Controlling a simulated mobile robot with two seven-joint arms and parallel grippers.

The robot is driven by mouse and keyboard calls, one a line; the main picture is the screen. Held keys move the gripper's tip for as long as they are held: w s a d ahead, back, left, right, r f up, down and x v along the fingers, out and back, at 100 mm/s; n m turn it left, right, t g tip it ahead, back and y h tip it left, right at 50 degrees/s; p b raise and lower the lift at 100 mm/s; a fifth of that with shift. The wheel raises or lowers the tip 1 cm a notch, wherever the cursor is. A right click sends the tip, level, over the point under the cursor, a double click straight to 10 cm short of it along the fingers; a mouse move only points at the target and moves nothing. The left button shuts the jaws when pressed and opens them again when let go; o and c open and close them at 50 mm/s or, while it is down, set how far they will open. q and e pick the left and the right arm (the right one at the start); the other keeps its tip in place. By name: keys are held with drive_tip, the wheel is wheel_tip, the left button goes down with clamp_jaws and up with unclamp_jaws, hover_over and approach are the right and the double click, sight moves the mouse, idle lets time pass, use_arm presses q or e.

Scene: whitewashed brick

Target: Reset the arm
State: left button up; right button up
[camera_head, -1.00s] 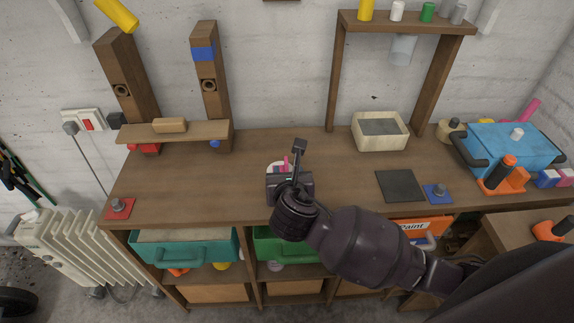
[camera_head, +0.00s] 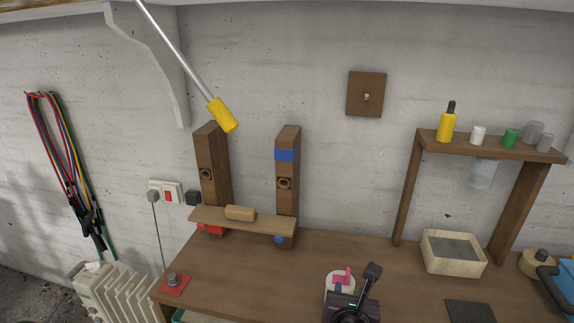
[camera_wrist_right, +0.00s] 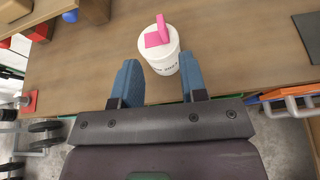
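My right gripper (camera_head: 358,288) is at the lower edge of the head view, over the front part of the wooden workbench (camera_head: 270,275). In the right wrist view its two blue-grey fingers (camera_wrist_right: 158,80) are spread apart with nothing between their tips. In the head view the cup (camera_head: 338,283) is partly hidden behind the gripper. My left gripper is in neither view.
A small shelf (camera_head: 240,220) between two wooden posts holds a wooden block. A pale box (camera_head: 452,268) stands at the right below a rack (camera_head: 480,145) of small bottles. The bench's left middle is clear.

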drive_tip(key=w+a+m+t+y, duration=0.1)
drive_tip(key=w+a+m+y, duration=0.3)
drive_tip(key=m, duration=0.5)
use_arm(q)
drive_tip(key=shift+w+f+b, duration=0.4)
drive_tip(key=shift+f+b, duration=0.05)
drive_tip(key=shift+b, duration=0.5)
use_arm(e)
drive_tip(key=s+d+f+m+g, duration=0.1)
drive_tip(key=s+d+f+m, duration=0.7)
drive_tip(key=s+f+m, duration=0.2)
drive_tip(key=s+d+f+m+g, duration=0.1)
drive_tip(key=s+d+f+m, duration=0.7)
drive_tip(key=s+f+m, duration=0.2)
drive_tip(key=shift+s+m, duration=0.35)
drive_tip(key=shift+m, duration=0.65)
drive_tip(key=shift+o, duration=0.2)
